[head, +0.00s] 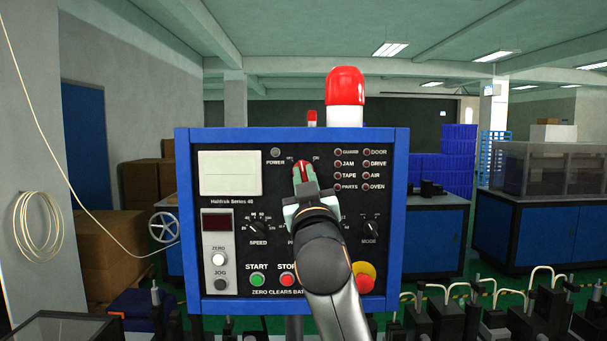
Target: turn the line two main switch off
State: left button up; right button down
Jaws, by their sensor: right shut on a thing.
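The control panel (225,295) is a dark face in a blue frame, upright in front of me. Its main switch is a red knob (303,169) near the top middle, right of the POWER lamp (275,152), which looks grey. Small labels sit above the knob on each side; the right one seems to read ON. My right gripper (304,178) is shut on the red knob, with its greenish fingers at the knob's sides. The gripper and wrist hide the middle of the panel below. The knob's exact angle is hard to tell. My left gripper is not in view.
A red beacon (345,86) stands above. Dark machinery lines the bottom edge.

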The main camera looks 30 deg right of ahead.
jog(key=n+y, duration=0.2)
jog(key=n, duration=0.2)
jog(key=n+y, duration=0.2)
jog(key=n, duration=0.3)
jog(key=shift+y, duration=0.4)
jog(key=c, duration=0.9)
grip_release()
jog(key=shift+s+f, duration=0.15)
jog(key=shift+s, duration=0.35)
jog(key=b+v, duration=0.3)
jog(key=v, duration=0.8)
jog(key=shift+s+a, duration=0.1)
jog(key=shift+s, duration=0.2)
